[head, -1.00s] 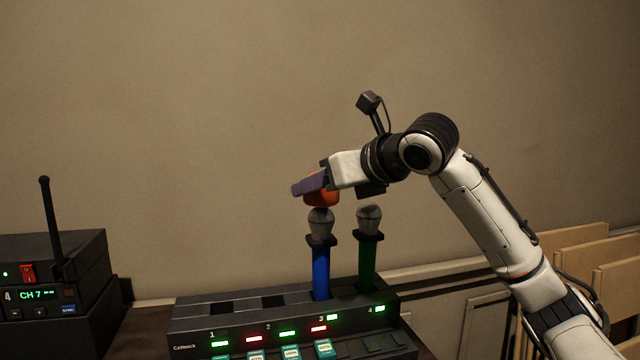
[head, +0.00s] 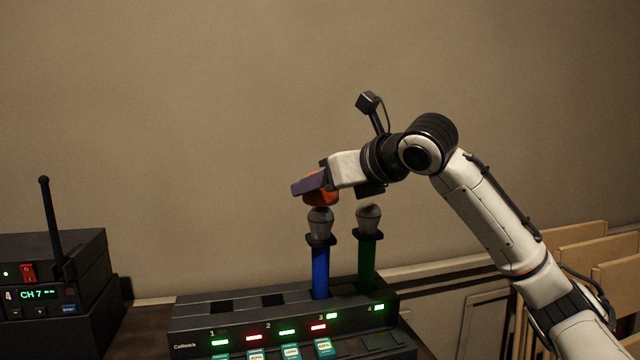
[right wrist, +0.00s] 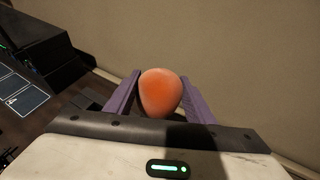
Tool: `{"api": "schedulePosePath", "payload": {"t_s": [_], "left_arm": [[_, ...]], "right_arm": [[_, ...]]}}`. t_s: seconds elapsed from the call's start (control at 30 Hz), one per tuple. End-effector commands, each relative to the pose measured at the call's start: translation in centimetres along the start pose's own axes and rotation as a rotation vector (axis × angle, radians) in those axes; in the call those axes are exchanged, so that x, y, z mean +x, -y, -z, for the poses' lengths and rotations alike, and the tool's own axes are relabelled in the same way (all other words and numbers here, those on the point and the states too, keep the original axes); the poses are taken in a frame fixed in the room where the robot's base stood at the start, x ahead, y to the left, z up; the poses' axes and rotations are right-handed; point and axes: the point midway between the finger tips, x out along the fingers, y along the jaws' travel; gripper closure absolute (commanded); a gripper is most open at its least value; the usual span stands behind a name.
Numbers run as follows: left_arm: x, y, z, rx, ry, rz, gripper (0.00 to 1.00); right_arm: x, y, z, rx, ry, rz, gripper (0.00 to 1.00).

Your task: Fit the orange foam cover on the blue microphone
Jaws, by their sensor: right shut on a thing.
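The orange foam cover (head: 322,198) is held between the purple fingers of my right gripper (head: 314,184), right above the blue microphone. The cover also shows between the fingers in the right wrist view (right wrist: 160,93), which hides what lies under it. The blue microphone (head: 320,268) stands upright in a slot of the black rack, with a bare grey head (head: 320,222). The cover's lower edge is at or just above the top of that head; I cannot tell whether they touch. My left gripper is not in view.
A green microphone (head: 367,262) with a grey head stands upright close to the right. The rack (head: 190,312) has two empty slots on the left. A black receiver (head: 80,250) with an upright antenna (head: 50,222) stands farther left. Wooden panels (head: 575,250) stand at right.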

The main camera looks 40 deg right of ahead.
Motion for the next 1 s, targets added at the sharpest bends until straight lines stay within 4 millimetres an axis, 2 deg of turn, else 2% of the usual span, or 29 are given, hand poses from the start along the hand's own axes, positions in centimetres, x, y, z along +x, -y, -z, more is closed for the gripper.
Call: {"api": "schedulePosePath", "payload": {"t_s": [1.0], "left_arm": [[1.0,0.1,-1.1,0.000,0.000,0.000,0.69]], "right_arm": [[0.7,0.0,1.8,-0.001,0.000,0.000,0.72]]}}
